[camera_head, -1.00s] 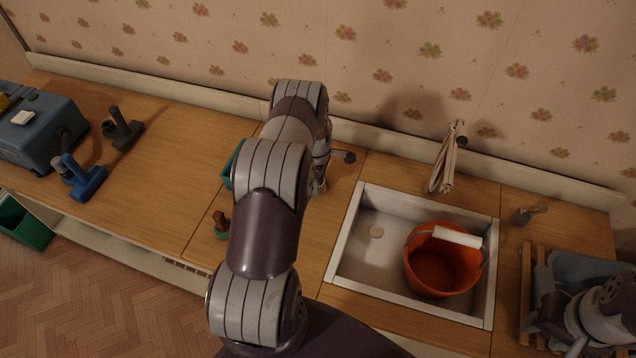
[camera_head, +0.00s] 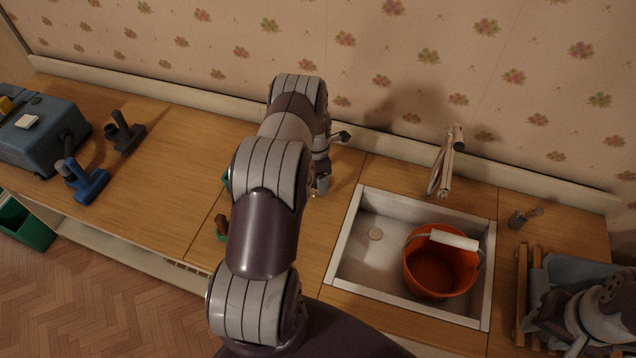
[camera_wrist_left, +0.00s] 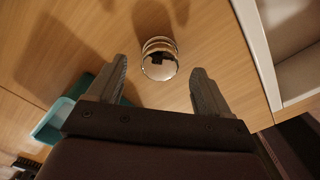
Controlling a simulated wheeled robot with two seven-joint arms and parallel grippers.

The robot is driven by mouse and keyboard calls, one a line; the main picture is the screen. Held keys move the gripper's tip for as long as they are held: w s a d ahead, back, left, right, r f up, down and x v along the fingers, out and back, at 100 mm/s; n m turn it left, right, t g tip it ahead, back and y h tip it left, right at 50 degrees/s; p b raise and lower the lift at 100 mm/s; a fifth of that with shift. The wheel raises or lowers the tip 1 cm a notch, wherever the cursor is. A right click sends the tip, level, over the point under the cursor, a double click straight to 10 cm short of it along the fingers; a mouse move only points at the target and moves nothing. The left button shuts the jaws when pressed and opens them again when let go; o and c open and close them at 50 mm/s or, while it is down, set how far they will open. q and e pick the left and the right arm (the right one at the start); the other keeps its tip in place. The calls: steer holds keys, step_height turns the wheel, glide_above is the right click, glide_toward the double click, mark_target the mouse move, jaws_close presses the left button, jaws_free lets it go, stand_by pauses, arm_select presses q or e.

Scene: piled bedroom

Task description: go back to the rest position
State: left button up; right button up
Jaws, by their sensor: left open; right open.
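My left arm (camera_head: 265,230) rises through the middle of the head view and bends over the counter. Its gripper (camera_wrist_left: 160,78) shows in the left wrist view, with two grey fingers apart and nothing between them. A shiny round metal thing (camera_wrist_left: 159,60) stands on the wood just past the fingertips, apart from them. In the head view the left gripper is mostly hidden behind the arm, near the metal thing (camera_head: 322,186). My right arm and gripper (camera_head: 590,320) are at the lower right corner, partly cut off, over a grey-blue container.
A white sink (camera_head: 345,245) holds an orange bucket (camera_head: 440,270), with a tap (camera_head: 444,165) behind. A teal container (camera_wrist_left: 58,122) lies beside the left gripper. A blue-grey case (camera_head: 45,130) and brush-like tools (camera_head: 82,182) stand at left. The wooden counter (camera_head: 165,190) between is clear.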

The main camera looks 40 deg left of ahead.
arm_select(q)
step_height(320, 180, up, 4)
steer(key=shift+f+p, duration=0.1)
steer(key=shift+p, duration=0.75)
steer(key=shift+f, duration=0.1)
